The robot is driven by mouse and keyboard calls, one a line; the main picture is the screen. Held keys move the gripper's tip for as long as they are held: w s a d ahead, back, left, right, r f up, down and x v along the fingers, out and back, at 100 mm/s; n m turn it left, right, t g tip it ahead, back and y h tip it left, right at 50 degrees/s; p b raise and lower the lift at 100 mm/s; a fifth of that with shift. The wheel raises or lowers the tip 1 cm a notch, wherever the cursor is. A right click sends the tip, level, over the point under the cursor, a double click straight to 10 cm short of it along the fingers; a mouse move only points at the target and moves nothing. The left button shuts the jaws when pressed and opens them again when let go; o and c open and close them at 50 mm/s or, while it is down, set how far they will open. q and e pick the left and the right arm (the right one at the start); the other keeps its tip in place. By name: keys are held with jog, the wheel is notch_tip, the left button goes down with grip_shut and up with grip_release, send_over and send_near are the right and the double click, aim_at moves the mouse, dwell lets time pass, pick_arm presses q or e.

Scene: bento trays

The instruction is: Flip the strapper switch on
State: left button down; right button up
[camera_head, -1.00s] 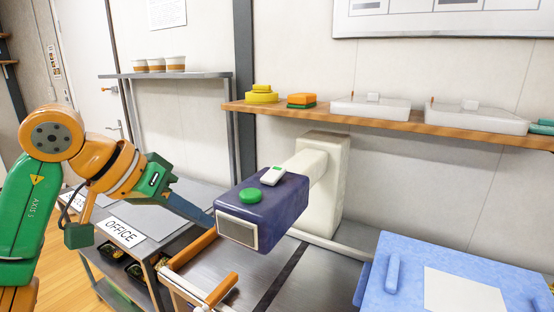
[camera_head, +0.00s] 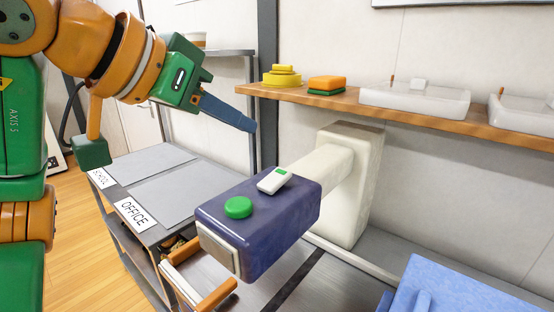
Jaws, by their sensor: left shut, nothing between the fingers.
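The strapper (camera_head: 262,236) is a dark blue block on a cream arm and post (camera_head: 347,190). On its top are a round green button (camera_head: 238,207) and a small white switch (camera_head: 272,181) with a green patch at its far end. My left gripper (camera_head: 250,126) is shut and empty. It points right and slightly down, above and behind the switch in the picture, apart from it. My right gripper does not show.
A wooden shelf (camera_head: 480,128) at the back holds yellow and orange containers and white boxes. A cart labelled OFFICE (camera_head: 133,212) stands at the left. A blue surface (camera_head: 460,290) is at the lower right. An orange-handled frame (camera_head: 215,296) stands below the strapper.

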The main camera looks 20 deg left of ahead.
pick_arm(q)
send_over(277, 177)
jog(key=s, duration=0.1)
jog(key=f, duration=0.4)
jog(key=shift+a+f+p, duration=0.15)
jog(key=shift+a+p, duration=0.15)
jog(key=f, duration=0.2)
jog(key=w+f, duration=0.1)
jog(key=shift+d+f, duration=0.25)
jog(key=shift+f, duration=0.1)
jog(key=shift+w+f, duration=0.15)
jog(key=shift+f, duration=0.25)
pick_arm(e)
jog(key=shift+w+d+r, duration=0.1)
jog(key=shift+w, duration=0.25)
